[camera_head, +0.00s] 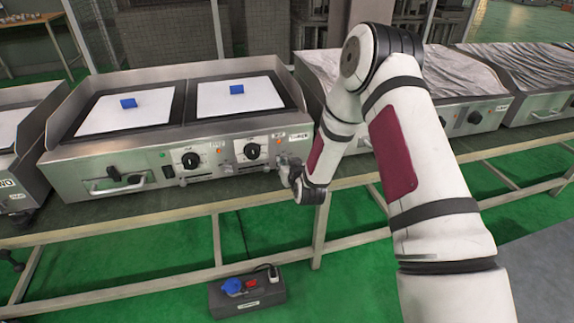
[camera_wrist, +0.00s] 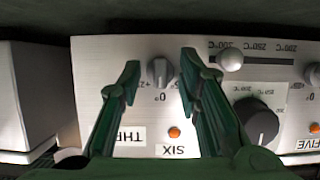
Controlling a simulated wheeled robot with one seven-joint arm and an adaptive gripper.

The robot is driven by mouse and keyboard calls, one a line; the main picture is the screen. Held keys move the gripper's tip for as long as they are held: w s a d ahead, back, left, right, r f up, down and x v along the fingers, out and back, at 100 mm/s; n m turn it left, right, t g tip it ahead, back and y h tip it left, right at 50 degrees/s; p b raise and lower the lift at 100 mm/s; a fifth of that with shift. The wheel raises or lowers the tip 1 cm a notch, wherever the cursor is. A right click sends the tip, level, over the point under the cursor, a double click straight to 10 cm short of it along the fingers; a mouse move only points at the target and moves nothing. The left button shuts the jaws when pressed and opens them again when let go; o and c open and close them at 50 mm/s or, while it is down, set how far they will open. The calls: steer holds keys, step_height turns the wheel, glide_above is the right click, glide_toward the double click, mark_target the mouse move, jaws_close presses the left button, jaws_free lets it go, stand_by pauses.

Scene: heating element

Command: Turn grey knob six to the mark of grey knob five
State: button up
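In the wrist view, which shows the panel upside down, a small grey knob (camera_wrist: 159,72) sits above a "0°" mark and the SIX label (camera_wrist: 178,150). Its grip bar looks near vertical in the picture. My gripper (camera_wrist: 160,78) is open, with one green finger on each side of this knob and visible gaps between. Another grey knob (camera_wrist: 313,74), on the side of the FIVE label (camera_wrist: 305,144), is cut by the right edge; I cannot tell its setting. In the head view my gripper (camera_head: 290,172) is at the right end of the griddle's front panel.
A round slider knob (camera_wrist: 231,60) and a black dial (camera_wrist: 257,120) stand right of the gripper. An orange lamp (camera_wrist: 174,132) is between the fingers. In the head view, blue blocks (camera_head: 128,103) lie on the griddle's white plates. Wrapped units (camera_head: 466,72) stand to the right.

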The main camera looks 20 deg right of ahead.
jaws_close()
steer(key=shift+a, duration=0.1)
steer(key=shift+a+n+h+b, duration=0.2)
steer(key=shift+n+h+b, duration=0.5)
steer(key=shift+n, duration=0.4)
steer(key=shift+n+h+b, duration=0.5)
steer(key=shift+n+h, duration=0.2)
steer(key=shift+n, duration=0.2)
steer(key=n+h+b, duration=0.1)
steer(key=n, duration=0.1)
steer(key=n+t+h+b, duration=0.1)
steer(key=n, duration=0.1)
steer(key=shift+a+f+h, duration=0.1)
steer(key=shift+f+h, duration=0.05)
steer(key=shift+h, duration=0.15)
steer(key=shift+n, duration=0.3)
